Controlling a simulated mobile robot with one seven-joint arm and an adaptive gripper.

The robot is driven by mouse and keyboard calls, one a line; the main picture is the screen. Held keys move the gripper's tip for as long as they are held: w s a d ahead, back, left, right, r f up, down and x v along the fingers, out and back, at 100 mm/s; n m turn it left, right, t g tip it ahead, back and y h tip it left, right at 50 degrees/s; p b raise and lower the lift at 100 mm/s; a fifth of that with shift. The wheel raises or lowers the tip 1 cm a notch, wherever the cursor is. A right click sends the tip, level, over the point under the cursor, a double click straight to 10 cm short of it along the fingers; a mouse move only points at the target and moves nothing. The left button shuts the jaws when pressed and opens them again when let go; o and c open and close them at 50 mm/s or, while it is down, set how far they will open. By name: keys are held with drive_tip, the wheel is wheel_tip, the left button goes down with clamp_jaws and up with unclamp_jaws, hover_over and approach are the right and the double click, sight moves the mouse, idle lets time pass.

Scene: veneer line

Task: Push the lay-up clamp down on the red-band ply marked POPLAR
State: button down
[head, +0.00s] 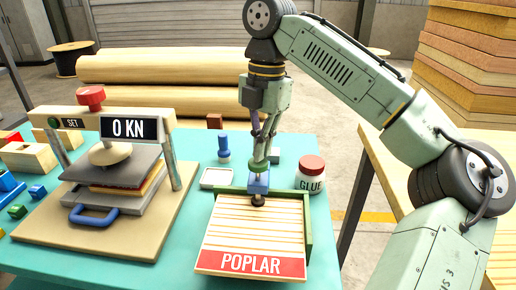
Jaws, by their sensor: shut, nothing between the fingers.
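The ply (251,236) is a pale slatted board with a red band at its near edge reading POPLAR. It lies against a green frame (308,228) along its far and right sides. At its far edge is a blue block with a dark round foot, apparently the lay-up clamp (258,184). The foot is over the ply's far part; I cannot tell whether it presses on it. My gripper (261,167) is shut and empty, pointing down directly above the blue block. Its tips overlap the block's top in the picture, so contact is unclear.
A press (119,129) with a display reading 0 KN stands left on a wooden base. A glue jar (311,174) stands close right of my gripper. Coloured blocks lie far left.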

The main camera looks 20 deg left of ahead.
drive_tip(key=w+p, duration=0.1)
drive_tip(key=r+p, duration=0.1)
drive_tip(key=shift+w+d+r+p, duration=0.25)
drive_tip(key=shift+w+p, duration=0.1)
drive_tip(key=shift+w+f, duration=0.1)
drive_tip(key=shift+w, duration=0.1)
drive_tip(key=shift+w+d+f, duration=0.1)
drive_tip(key=shift+f, duration=0.15)
wheel_tip(320, 180, up, 8)
drive_tip(key=shift+w+f, duration=0.25)
drive_tip(key=shift+w, duration=0.1)
drive_tip(key=shift+d, duration=0.1)
idle(0.3)
